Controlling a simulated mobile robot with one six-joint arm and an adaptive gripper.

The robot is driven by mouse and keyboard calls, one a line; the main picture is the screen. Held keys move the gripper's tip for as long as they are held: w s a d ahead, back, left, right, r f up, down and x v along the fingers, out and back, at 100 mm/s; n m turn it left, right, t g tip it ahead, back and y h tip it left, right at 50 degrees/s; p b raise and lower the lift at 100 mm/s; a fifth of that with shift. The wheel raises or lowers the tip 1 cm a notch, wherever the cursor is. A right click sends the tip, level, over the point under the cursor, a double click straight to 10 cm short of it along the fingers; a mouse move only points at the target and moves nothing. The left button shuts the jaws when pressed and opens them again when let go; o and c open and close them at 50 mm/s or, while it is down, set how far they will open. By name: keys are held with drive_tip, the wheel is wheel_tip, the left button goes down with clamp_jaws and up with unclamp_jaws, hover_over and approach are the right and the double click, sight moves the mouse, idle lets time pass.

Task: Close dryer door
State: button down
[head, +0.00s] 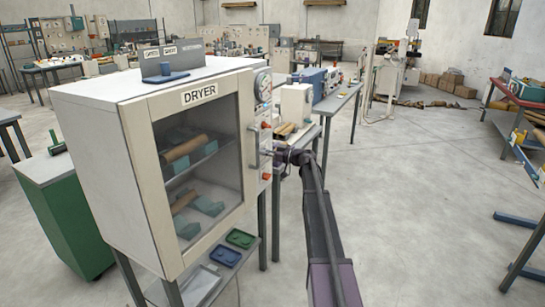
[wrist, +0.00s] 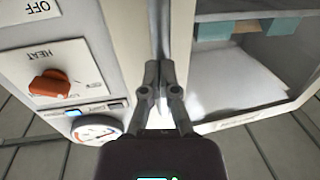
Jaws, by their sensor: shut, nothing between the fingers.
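The white dryer (head: 88,125) stands at the left in the head view. Its glass-fronted door (head: 219,65) carries a DRYER label and looks shut or almost shut; I cannot tell if a small gap remains. A vertical grey handle (head: 253,147) is on the door's right edge. My gripper (head: 268,152) is at the handle's right side, beside the control panel. In the wrist view my gripper (wrist: 161,68) is shut and empty, its tips close to a dark upright bar (wrist: 161,30) between panel and door. Whether they touch is unclear.
The control panel (wrist: 75,60) has an orange HEAT knob (wrist: 50,85) and a gauge (wrist: 97,129) near my fingers. Trays (head: 225,256) lie below the dryer. A bench (head: 335,102) with equipment stands behind my arm.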

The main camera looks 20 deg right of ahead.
sight(250, 147)
drive_tip(key=w, duration=0.1)
drive_tip(key=w+a+g, duration=0.1)
drive_tip(key=w, duration=0.1)
drive_tip(key=shift+a+n+y, duration=0.2)
drive_tip(key=shift+n+y, duration=0.2)
drive_tip(key=shift+w+a+r, duration=0.15)
drive_tip(key=shift+w+a, duration=0.1)
drive_tip(key=shift+w, duration=0.15)
drive_tip(key=v, duration=1.5)
drive_tip(key=shift+s, duration=0.2)
drive_tip(key=shift+a, duration=0.1)
